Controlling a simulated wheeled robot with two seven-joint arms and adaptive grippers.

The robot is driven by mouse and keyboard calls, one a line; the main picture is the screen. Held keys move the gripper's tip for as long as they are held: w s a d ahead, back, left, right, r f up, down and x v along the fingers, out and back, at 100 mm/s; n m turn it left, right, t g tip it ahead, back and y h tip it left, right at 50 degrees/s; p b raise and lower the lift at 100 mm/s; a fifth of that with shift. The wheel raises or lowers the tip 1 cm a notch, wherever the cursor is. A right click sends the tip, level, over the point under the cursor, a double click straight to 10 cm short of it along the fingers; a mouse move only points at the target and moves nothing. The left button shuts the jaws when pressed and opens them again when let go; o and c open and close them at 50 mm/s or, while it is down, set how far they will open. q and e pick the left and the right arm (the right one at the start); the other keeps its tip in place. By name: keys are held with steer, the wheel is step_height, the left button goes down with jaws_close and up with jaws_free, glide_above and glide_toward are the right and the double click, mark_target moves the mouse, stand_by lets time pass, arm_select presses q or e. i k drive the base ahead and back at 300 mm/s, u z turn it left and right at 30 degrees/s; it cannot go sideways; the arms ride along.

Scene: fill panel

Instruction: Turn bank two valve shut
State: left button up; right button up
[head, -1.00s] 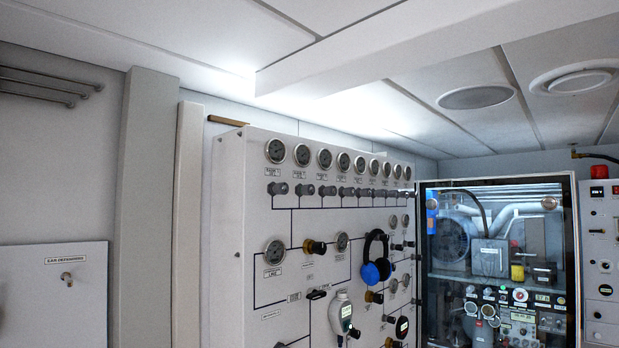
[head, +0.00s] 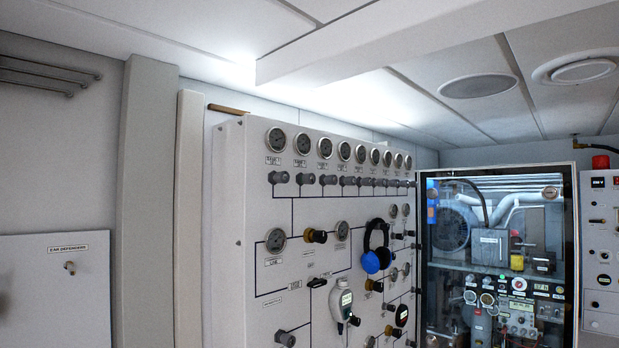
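The fill panel (head: 228,220) stands upright in the middle of the head view, seen at an angle. A row of round gauges (head: 303,144) runs along its top. Below it is a row of grey valve knobs (head: 304,179). Brass-based black knobs (head: 316,236) sit lower on the panel. Neither of my grippers is in view.
Blue and black ear defenders (head: 371,262) hang on the panel. A pale handheld device (head: 340,300) hangs below them. A glass-fronted cabinet (head: 497,250) stands at the right. An "ear defenders" board (head: 50,290) with an empty peg is at the left.

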mark_target(310, 179)
steer(key=z, duration=2)
steer(key=i, duration=0.9)
steer(key=u, duration=2.1)
